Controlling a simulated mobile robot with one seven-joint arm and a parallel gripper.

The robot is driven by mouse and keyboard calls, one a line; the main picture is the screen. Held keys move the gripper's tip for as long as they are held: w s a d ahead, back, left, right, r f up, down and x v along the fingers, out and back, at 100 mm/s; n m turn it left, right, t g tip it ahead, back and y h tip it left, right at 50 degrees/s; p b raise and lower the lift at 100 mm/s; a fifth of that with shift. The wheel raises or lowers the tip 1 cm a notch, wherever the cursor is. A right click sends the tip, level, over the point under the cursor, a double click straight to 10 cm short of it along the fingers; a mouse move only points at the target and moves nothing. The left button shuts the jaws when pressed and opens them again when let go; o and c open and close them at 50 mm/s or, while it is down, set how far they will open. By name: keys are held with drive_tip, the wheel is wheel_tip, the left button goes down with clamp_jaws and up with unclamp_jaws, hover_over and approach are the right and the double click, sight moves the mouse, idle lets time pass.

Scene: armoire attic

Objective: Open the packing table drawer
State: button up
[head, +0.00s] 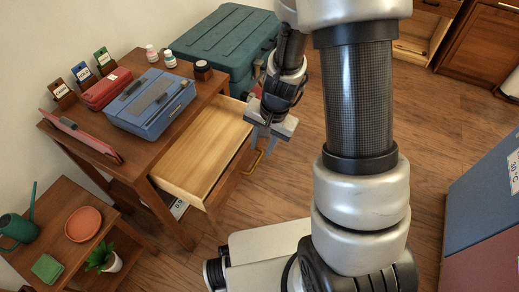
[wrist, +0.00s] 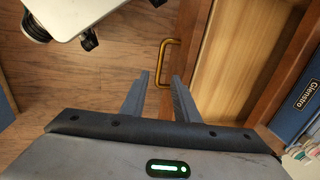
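The packing table (head: 140,150) stands at the left in the head view. Its drawer (head: 205,150) is pulled well out, with its pale wooden interior bare and empty where it shows. The brass handle (head: 253,162) is on the drawer's front. My gripper (head: 258,150) is at the drawer front, close to the handle. In the wrist view, my gripper (wrist: 161,75) has its two fingers apart, with a gap between them. The handle (wrist: 163,58) lies just ahead of and between the fingertips there. I cannot tell whether they touch it.
A blue toolbox (head: 150,100), a red case (head: 103,88) and small bottles stand on the table. A teal chest (head: 225,45) is behind it. A low side table (head: 130,235) with a plant is at lower left. Blue and red boxes (head: 485,200) stand at the right.

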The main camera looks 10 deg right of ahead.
wheel_tip(320, 180, up, 11)
drive_tip(key=s+d+p, duration=0.1)
drive_tip(key=p, duration=0.2)
drive_tip(key=shift+d+f, duration=0.15)
drive_tip(key=shift+d, duration=0.15)
drive_tip(key=shift+s, duration=0.2)
